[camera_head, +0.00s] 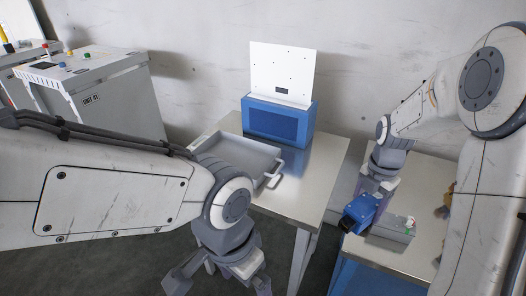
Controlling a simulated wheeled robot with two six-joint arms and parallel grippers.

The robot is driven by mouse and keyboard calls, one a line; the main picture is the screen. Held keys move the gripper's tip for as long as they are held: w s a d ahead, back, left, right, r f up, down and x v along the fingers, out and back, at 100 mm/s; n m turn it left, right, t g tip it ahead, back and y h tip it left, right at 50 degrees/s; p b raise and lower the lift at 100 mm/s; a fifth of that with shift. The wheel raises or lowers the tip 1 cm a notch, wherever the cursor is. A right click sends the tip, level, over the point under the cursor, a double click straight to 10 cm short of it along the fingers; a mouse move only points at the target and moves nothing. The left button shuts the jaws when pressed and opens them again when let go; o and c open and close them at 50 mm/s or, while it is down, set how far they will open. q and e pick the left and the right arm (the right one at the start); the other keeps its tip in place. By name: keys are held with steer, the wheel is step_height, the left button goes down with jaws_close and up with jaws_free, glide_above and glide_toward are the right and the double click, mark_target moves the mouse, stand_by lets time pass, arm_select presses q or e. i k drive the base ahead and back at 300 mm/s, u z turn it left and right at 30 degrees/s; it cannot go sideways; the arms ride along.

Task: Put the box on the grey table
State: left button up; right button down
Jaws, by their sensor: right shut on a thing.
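A shallow grey box (276,180), like an open tray with a handle, sits on the left metal table (318,172). My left gripper (222,282) hangs in front of this table, lower in the picture than the box. Its fingers are spread and nothing shows between them; the picture's bottom edge cuts it off. My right gripper (382,188) is over the right metal table (397,257). It appears shut on a blue and black object (361,212); its fingertips are partly hidden.
A blue unit (277,122) with a white upright panel (283,72) stands at the back of the left table. White cabinets (102,92) with buttons stand at the left. A gap separates the two tables. The left table's right part is clear.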

mark_target(308, 169)
steer(key=i, duration=0.95)
